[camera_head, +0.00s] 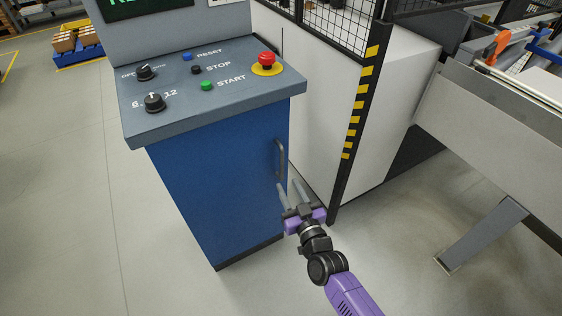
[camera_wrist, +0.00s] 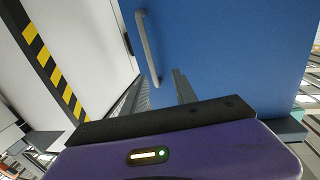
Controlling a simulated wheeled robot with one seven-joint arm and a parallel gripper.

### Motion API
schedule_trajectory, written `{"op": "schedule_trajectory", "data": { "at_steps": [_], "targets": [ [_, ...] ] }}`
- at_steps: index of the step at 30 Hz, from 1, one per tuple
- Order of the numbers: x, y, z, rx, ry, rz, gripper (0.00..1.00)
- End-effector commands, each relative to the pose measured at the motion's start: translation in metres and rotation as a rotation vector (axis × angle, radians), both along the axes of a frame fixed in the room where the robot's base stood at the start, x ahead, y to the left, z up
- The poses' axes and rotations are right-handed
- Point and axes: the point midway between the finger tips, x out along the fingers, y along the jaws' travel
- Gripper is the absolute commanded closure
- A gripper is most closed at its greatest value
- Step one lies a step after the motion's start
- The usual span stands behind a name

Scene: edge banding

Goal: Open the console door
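The blue console door (camera_head: 215,190) is the front face of the console and looks shut. Its grey bar handle (camera_head: 281,158) stands upright near the door's right edge. The handle does not appear to be between the fingers, though the exact distance is hard to tell.
The console top (camera_head: 205,85) overhangs the door and carries knobs, buttons and a red emergency stop (camera_head: 265,60). A black post with yellow stripes (camera_head: 358,105) stands close to the right of my gripper. A grey machine frame (camera_head: 490,120) is farther right. The floor (camera_head: 60,200) at left is clear.

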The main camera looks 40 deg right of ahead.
Motion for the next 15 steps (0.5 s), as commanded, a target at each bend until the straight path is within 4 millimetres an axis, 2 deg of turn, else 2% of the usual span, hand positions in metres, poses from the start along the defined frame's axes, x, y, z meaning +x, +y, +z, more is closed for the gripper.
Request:
{"op": "schedule_trajectory", "data": {
  "at_steps": [1, 3, 11, 15],
  "targets": [
    [0.012, -0.011, 0.0, -0.003, -0.008, -0.015, 0.66],
    [0.021, -0.022, 0.001, -0.007, -0.013, -0.028, 0.66],
    [0.044, -0.038, 0.002, -0.01, -0.019, -0.041, 0.66],
    [0.064, -0.048, 0.002, -0.01, -0.021, -0.041, 0.66]
  ]
}}
